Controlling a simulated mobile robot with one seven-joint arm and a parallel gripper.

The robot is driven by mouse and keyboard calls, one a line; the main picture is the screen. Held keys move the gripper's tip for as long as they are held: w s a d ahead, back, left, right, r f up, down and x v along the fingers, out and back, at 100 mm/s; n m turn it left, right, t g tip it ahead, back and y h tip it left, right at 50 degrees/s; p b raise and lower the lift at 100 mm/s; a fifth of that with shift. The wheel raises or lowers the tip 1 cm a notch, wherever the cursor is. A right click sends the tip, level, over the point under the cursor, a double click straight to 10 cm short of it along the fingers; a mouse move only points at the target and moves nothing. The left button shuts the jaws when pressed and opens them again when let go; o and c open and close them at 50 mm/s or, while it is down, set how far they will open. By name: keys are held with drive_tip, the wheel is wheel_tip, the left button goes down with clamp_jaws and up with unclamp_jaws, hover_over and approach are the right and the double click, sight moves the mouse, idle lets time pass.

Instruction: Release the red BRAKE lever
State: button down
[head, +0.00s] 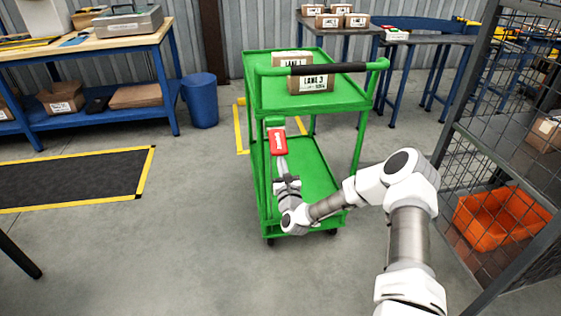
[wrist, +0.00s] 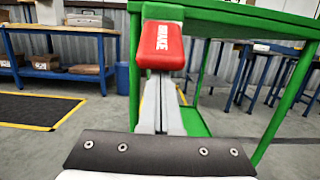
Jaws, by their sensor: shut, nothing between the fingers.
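The red BRAKE lever (head: 278,141) is on the near left side of the green cart (head: 330,110), below its top shelf. My gripper (head: 281,160) is shut and empty, pointing up at the lever from below. In the wrist view my gripper's fingertips (wrist: 160,76) are together just under the lower edge of the red grip. I cannot tell whether they touch it.
Cartons (head: 312,82) labelled LANE sit on the cart's top shelf behind the black handle. A mesh rack (head: 510,130) with an orange bin (head: 502,218) stands at the right. A workbench (head: 100,42) and a blue barrel (head: 200,102) stand at the left.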

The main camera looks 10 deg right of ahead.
sight(281, 154)
drive_tip(key=shift+r, duration=0.15)
drive_tip(key=r+g+p, duration=0.1)
drive_tip(key=p, duration=0.1)
drive_tip(key=s+r+g+p, duration=0.1)
drive_tip(key=p, duration=0.2)
drive_tip(key=shift+s+r, duration=0.1)
drive_tip(key=shift+r, duration=0.15)
drive_tip(key=r+g+p, duration=0.1)
drive_tip(key=p, duration=0.1)
drive_tip(key=r+g+p, duration=0.1)
drive_tip(key=p, duration=0.2)
drive_tip(key=shift+s+r+g, duration=0.15)
drive_tip(key=shift+s+g, duration=0.15)
drive_tip(key=shift+s, duration=0.1)
wheel_tip(281, 154, up, 2)
drive_tip(key=g+p, duration=0.2)
drive_tip(key=p, duration=0.3)
drive_tip(key=shift+s, duration=0.15)
drive_tip(key=shift+w+r+g+p, duration=0.2)
drive_tip(key=shift+r+g+p, duration=0.5)
drive_tip(key=shift+r+p, duration=0.4)
drive_tip(key=shift+w+r+g+p, duration=0.2)
drive_tip(key=shift+r+g+p, duration=0.6)
drive_tip(key=shift+p, duration=0.4)
